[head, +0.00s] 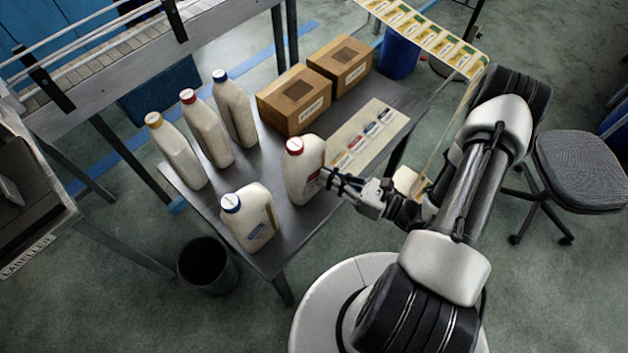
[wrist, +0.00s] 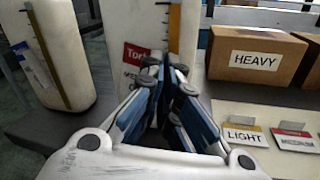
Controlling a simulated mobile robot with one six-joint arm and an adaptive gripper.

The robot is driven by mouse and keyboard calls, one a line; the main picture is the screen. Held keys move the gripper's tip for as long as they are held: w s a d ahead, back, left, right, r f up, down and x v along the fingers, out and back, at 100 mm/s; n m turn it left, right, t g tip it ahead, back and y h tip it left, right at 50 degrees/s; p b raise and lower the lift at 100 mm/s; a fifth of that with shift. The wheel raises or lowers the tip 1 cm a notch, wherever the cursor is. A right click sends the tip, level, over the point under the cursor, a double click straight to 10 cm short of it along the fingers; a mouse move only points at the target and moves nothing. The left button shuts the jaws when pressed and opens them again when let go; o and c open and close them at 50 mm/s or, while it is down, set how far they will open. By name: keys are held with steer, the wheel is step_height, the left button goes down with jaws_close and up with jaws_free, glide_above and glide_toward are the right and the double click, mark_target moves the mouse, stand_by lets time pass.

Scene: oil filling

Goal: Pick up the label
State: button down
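A pale board (head: 368,135) on the table carries several small labels in a row. The wrist view shows a yellow-edged LIGHT label (wrist: 245,134) and a red-edged MEDIUM label (wrist: 294,137) at lower right. My gripper (head: 329,178) is beside the red-capped bottle (head: 302,170), left of the board's near end. In the wrist view, my gripper's fingertips (wrist: 164,74) are drawn together in front of this bottle, with nothing clearly between them. A red-and-white label (wrist: 137,54) shows on the bottle behind them, partly hidden. I cannot tell whether the fingertips touch it.
A blue-capped bottle (head: 247,217) with a blue label stands at the near table corner. Three more bottles stand at the left. Two cardboard boxes (head: 293,100) sit behind the board. A dark bin (head: 207,266) stands on the floor and an office chair (head: 580,172) at the right.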

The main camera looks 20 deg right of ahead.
step_height(320, 180, up, 20)
steer(key=p, duration=0.7)
stand_by(0.4)
steer(key=s+d+r+p, duration=0.3)
steer(key=s+d, duration=0.1)
steer(key=s, duration=0.1)
steer(key=shift+s, duration=0.35)
stand_by(0.6)
steer(key=shift+f, duration=0.1)
